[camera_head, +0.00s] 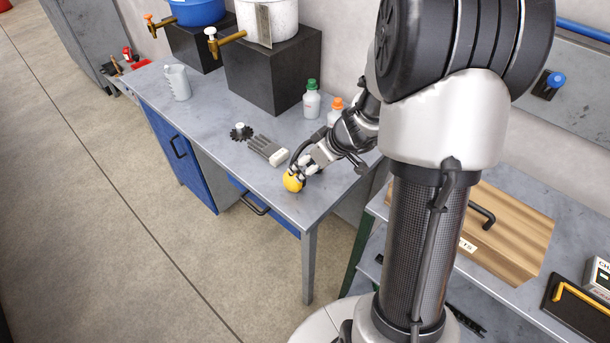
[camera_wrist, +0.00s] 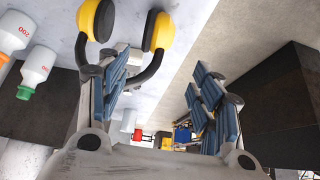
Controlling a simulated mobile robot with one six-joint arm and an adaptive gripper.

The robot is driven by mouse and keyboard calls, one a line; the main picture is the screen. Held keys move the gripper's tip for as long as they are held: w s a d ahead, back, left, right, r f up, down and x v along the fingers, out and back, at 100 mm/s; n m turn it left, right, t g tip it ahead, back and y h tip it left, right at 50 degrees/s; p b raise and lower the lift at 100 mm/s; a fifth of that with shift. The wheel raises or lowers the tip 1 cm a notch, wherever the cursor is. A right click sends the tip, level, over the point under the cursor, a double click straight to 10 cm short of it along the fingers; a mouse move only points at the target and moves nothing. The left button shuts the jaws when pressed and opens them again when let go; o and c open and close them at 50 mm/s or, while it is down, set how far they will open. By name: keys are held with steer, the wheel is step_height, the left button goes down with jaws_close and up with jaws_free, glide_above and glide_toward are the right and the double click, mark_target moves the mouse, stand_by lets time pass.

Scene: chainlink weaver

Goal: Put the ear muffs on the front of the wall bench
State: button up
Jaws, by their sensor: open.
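The ear muffs (camera_head: 293,182), with yellow cups, are at the front right corner of the grey wall bench (camera_head: 215,125), which has blue fronts. In the wrist view their yellow cups (camera_wrist: 158,32) and dark band show at the upper left. My gripper (camera_head: 303,168) is right at the ear muffs and partly covers them. In the wrist view my gripper (camera_wrist: 160,80) is open, with its two blue-padded fingers well apart. The band passes close to the left finger; I cannot tell whether they touch. The space between the fingers looks empty.
Bottles (camera_head: 311,101) and a black block (camera_head: 270,75) stand behind. A second bench with a wooden case (camera_head: 500,230) is at right. The floor (camera_head: 110,200) in front is clear.

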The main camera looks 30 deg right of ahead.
steer(key=s+a+r+g, duration=0.1)
steer(key=s+a+r, duration=1)
steer(key=a+r, duration=0.35)
steer(key=s+r+m+h, duration=0.2)
steer(key=s+m, duration=0.2)
steer(key=s, duration=0.9)
steer(key=shift+s+d+r+g, duration=0.25)
steer(key=shift+s+g, duration=0.05)
steer(key=shift+s, duration=0.1)
